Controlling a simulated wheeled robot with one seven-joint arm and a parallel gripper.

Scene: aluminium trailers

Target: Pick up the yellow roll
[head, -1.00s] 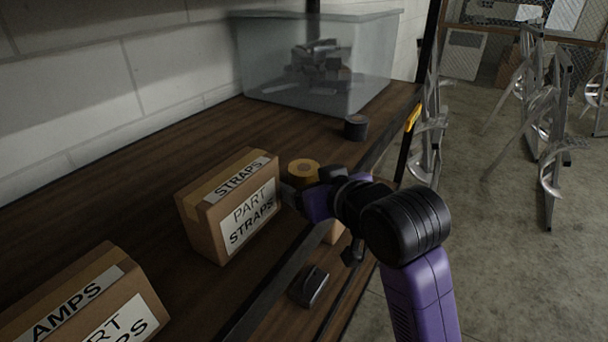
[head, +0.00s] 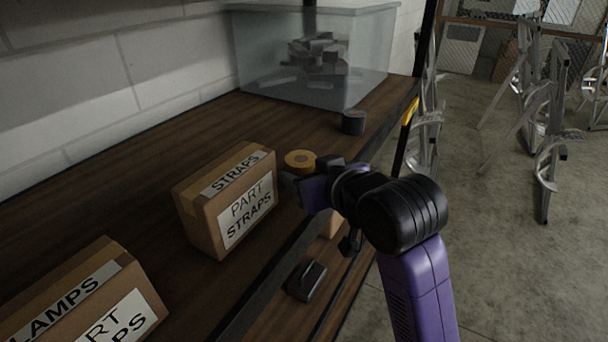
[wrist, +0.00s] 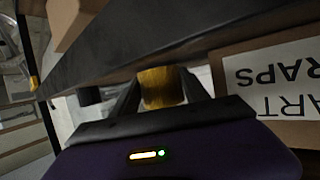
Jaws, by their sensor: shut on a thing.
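The yellow roll (head: 300,159) is at the far side of my gripper in the head view, just right of the straps box. In the wrist view the yellow roll (wrist: 161,87) sits between the two dark fingers of my gripper (wrist: 165,92). My gripper, also in the head view (head: 303,178), is shut on the roll. The roll's lower part is hidden behind the gripper in the head view, so I cannot tell whether it touches the shelf.
A cardboard box marked straps (head: 205,215) stands close left of my gripper. Another labelled box (head: 75,290) is nearer. A dark roll (head: 353,123) and a clear bin (head: 270,75) of metal parts stand farther back. The shelf's front edge (head: 268,262) runs below my arm.

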